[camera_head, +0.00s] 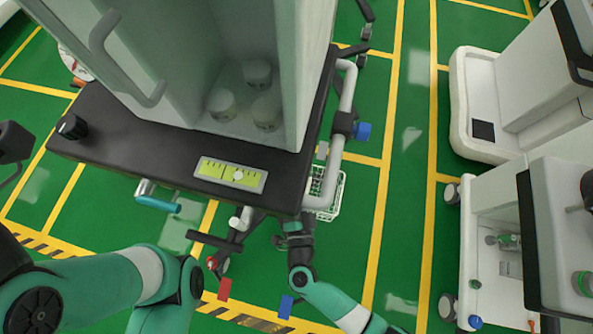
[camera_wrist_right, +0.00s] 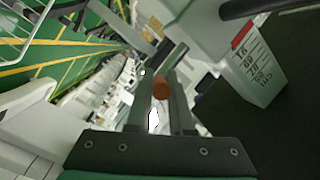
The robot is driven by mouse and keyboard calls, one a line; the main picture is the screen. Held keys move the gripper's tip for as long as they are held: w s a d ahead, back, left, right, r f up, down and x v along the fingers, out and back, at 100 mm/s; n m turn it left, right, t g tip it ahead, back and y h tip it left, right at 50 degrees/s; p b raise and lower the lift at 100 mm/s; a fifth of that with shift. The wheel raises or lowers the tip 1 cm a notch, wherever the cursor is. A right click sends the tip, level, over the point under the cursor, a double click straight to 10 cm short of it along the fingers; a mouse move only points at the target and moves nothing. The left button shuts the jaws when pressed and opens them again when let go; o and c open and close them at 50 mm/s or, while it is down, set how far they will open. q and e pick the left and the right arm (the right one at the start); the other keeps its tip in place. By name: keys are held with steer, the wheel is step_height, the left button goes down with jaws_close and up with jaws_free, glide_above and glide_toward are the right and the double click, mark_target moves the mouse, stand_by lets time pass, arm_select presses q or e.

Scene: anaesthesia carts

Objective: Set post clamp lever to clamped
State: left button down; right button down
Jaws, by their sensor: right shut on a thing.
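My right gripper (camera_head: 291,226) is at the front right corner of the cart's black top, low beside its edge. In the right wrist view its two fingers (camera_wrist_right: 160,100) are close together on an orange-brown round knob (camera_wrist_right: 161,87). The knob looks like a lever end, but I cannot tell for sure that it is the post clamp lever. The rest of the lever and its clamp are hidden by the fingers and the cart's edge.
The cart's black top (camera_head: 120,133) has a yellow-green panel (camera_head: 231,174) at its front. A white rail (camera_head: 334,160) with a black clamp and blue knob (camera_head: 363,131) runs along its right side. A wire basket (camera_head: 325,192) hangs below.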

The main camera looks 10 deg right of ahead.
stand_by(0.6)
steer(key=shift+w+d+f+n+t+b, duration=0.15)
steer(key=shift+f+n+t+b, duration=0.35)
steer(key=shift+t+b, duration=0.5)
steer(key=shift+w+d+f+n+t+b, duration=0.1)
steer(key=shift+w+f+n+t+b, duration=0.2)
steer(key=shift+f+t+b, duration=0.5)
steer(key=shift+a+r, duration=0.1)
steer(key=shift+r, duration=0.15)
steer(key=c, duration=0.8)
jaws_free()
steer(key=shift+s, duration=0.1)
